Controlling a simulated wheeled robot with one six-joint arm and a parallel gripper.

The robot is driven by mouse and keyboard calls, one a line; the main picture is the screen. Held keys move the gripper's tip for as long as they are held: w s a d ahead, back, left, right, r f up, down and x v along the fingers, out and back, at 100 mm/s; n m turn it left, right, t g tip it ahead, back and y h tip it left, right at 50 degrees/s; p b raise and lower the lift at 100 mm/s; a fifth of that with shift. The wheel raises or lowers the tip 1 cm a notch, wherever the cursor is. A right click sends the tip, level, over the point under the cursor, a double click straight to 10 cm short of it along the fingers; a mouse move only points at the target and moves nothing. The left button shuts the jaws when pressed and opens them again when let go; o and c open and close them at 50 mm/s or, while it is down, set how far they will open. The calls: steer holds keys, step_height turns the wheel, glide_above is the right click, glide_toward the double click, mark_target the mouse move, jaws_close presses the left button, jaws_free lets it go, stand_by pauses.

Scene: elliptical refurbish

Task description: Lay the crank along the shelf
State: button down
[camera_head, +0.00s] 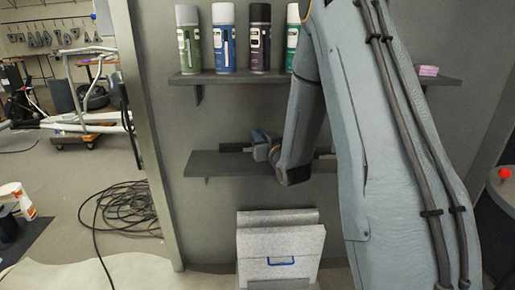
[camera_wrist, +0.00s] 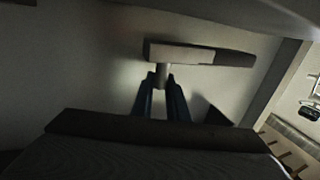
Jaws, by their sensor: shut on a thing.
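The blue fingers of my gripper (camera_wrist: 162,80) are shut on the stub, and the bar lies crosswise beyond the fingertips. In the head view my gripper (camera_head: 262,147) is at the lower shelf (camera_head: 215,164), and my arm hides the shelf's middle. I cannot tell whether the crank touches the shelf.
Several spray cans (camera_head: 223,40) stand on the upper shelf (camera_head: 205,78), with a pink block (camera_head: 428,71) at its right. Grey boxes (camera_head: 280,245) stand below. The lower shelf's left end is bare. A coiled black cable (camera_head: 128,208) lies on the floor left.

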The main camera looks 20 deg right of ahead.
steer(key=shift+f, duration=1.9)
steer(key=shift+f, duration=0.1)
steer(key=c, duration=1.7)
jaws_free()
steer(key=shift+f, duration=0.1)
